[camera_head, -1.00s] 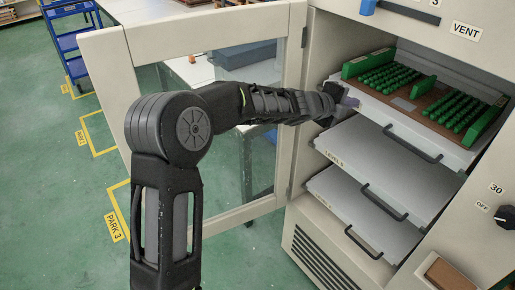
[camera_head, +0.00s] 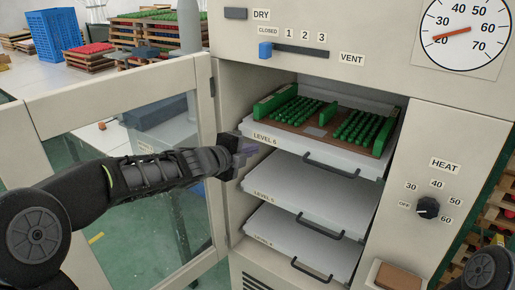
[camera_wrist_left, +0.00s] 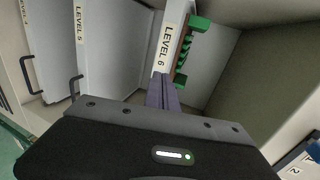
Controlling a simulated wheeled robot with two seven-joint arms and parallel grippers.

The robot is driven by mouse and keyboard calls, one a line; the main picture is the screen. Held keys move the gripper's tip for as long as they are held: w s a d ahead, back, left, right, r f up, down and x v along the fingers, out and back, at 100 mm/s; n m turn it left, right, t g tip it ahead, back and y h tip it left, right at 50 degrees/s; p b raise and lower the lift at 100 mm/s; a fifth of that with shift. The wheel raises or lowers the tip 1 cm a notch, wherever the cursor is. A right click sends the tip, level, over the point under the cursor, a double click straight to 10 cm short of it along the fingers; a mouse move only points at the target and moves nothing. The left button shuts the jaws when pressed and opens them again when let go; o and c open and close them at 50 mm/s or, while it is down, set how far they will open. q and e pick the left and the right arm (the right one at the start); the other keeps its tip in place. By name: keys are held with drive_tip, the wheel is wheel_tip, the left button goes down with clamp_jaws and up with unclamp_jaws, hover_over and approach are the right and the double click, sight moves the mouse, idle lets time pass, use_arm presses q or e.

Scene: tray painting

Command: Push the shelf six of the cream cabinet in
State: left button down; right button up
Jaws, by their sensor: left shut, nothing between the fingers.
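Shelf six (camera_head: 285,142), a white tray labelled LEVEL 6, is the top shelf in the cream cabinet (camera_head: 440,150). It sticks out through the open front and carries a brown board (camera_head: 316,130) with rows of green pieces. My left gripper (camera_head: 240,154) is shut and empty at the shelf's front left corner. In the left wrist view its fingertips (camera_wrist_left: 163,88) lie at the end of the LEVEL 6 front (camera_wrist_left: 165,45); I cannot tell whether they touch. My right gripper is not in view.
Shelf five (camera_head: 310,190) and the shelf below it (camera_head: 295,245) also stick out, each with a dark handle. The glazed cabinet door (camera_head: 110,85) stands open on the left, beside my left arm. A heat knob (camera_head: 428,208) is on the right panel.

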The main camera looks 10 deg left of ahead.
use_arm(q)
drive_tip(key=v, duration=0.4)
drive_tip(key=shift+s+a+r, duration=0.1)
drive_tip(key=shift+s+a, duration=0.1)
drive_tip(key=shift+s, duration=0.1)
